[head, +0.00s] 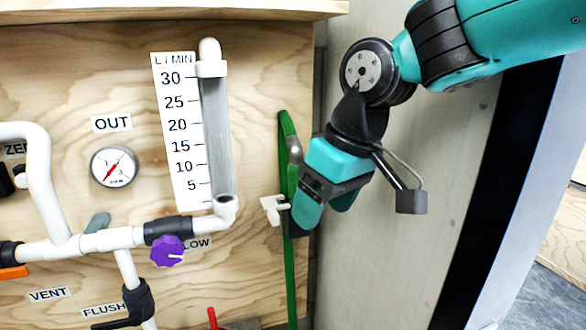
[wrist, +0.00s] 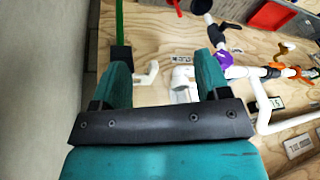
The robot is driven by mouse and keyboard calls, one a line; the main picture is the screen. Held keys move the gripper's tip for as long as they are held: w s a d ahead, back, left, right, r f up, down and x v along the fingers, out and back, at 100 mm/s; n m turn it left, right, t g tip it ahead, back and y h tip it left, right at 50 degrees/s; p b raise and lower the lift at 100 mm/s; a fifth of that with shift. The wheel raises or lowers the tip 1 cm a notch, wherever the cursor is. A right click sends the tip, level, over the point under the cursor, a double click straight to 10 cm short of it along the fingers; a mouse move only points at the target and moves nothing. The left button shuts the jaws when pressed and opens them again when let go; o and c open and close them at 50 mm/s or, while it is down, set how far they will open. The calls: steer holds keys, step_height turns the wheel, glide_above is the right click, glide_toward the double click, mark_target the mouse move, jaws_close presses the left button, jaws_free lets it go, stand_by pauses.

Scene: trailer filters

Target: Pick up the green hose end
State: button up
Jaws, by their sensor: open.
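The green hose (head: 289,270) runs up the right edge of the plywood panel and bends over at its top, beside a grey fitting. My gripper (head: 325,208) is in front of the hose's upper part and hides some of it. I cannot tell whether a finger touches the hose.
A white hook (head: 272,208) sticks out beside the hose. White piping with a purple knob (head: 167,251) and a flow tube (head: 217,125) is on the panel to the left. A pale wall (head: 390,250) stands close on the right.

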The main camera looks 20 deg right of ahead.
mark_target(296, 163)
steer(key=w+d+r+m+t+h+p, duration=0.2)
steer(key=w+d+r+m+p, duration=0.15)
steer(key=w+r, duration=0.9)
steer(key=shift+n, duration=0.25)
steer(key=p+x, duration=0.3)
steer(key=x, duration=0.7)
steer(key=shift+w+f, duration=0.1)
steer(key=shift+f, duration=0.3)
steer(key=shift+p+x, duration=1.3)
steer(key=shift+x, duration=1.8)
steer(key=shift+a+r, duration=0.1)
steer(key=shift+a, duration=0.05)
steer(key=c, duration=1.1)
